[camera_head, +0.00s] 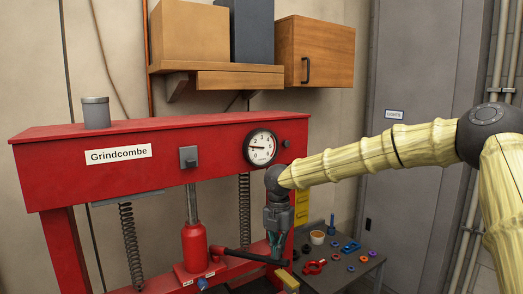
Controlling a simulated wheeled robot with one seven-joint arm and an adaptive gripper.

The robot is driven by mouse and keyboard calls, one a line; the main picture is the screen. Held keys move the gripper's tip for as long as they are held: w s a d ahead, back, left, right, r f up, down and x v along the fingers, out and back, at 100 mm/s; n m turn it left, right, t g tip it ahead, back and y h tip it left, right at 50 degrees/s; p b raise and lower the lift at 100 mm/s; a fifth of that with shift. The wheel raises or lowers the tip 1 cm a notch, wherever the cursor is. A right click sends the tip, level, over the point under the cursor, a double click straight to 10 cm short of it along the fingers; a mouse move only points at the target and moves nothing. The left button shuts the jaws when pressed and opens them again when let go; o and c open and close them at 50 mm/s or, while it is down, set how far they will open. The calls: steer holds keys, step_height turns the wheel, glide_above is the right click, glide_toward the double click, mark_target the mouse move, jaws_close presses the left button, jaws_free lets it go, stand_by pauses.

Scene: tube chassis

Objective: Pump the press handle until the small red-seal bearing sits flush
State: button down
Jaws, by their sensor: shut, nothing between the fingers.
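The red press (170,168), labelled "Grindcombe", fills the left and middle of the head view. Its red jack (194,243) stands below the crossbeam. The black press handle (246,256) sticks out from the jack to the right, sloping slightly down. My gripper (277,250) points down at the handle's outer end, its fingers shut and empty. The fingertips overlap the handle in the picture; I cannot tell whether they touch it. I cannot pick out the small red-seal bearing in the press, whose lower part is cut off by the frame.
A pressure gauge (260,147) is on the crossbeam. A grey side table (376,266) at the right holds several coloured rings, a red tool (314,267) and a cup (317,237). A shelf (220,69) and a wooden cabinet (318,52) are above. A grey locker (418,90) stands behind.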

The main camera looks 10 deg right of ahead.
mark_target(278, 264)
steer(key=shift+f+b, duration=1.75)
steer(key=shift+f, duration=3.65)
step_height(278, 264, up, 5)
steer(key=p, duration=0.3)
steer(key=shift+r+p, duration=0.15)
steer(key=shift+p, duration=0.2)
step_height(278, 264, up, 3)
steer(key=shift+f+p, duration=0.1)
steer(key=shift+p, duration=0.4)
steer(key=shift+r, duration=2.35)
step_height(278, 264, up, 5)
steer(key=shift+a+f, duration=0.1)
